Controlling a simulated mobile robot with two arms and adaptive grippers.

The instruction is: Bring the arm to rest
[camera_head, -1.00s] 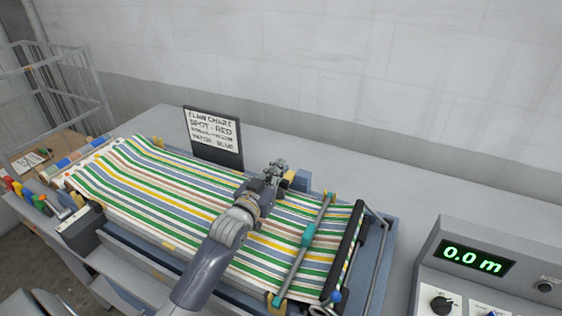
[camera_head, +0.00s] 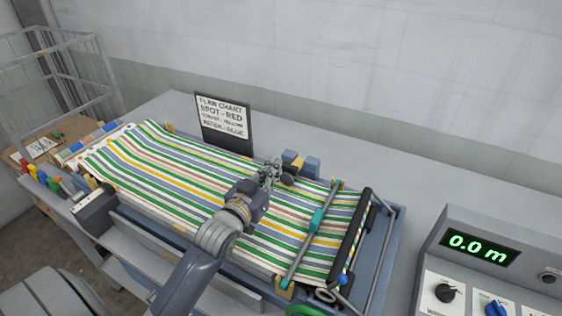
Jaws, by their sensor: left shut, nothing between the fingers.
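My left gripper (camera_head: 272,172) is shut and empty. It is over the far half of the striped cloth (camera_head: 150,165), in front of a blue and yellow block at the cloth's far edge. My left arm comes up from the bottom of the head view and hides part of the cloth behind it. I cannot tell whether the gripper touches the cloth. My right gripper is not in view.
A flaw chart sign (camera_head: 224,121) stands behind the cloth. A teal-gripped bar (camera_head: 317,220) and a black roller (camera_head: 351,235) cross its right end. A control panel (camera_head: 480,250) reading 0.0 m is at right. A wire cage (camera_head: 60,85) stands at left.

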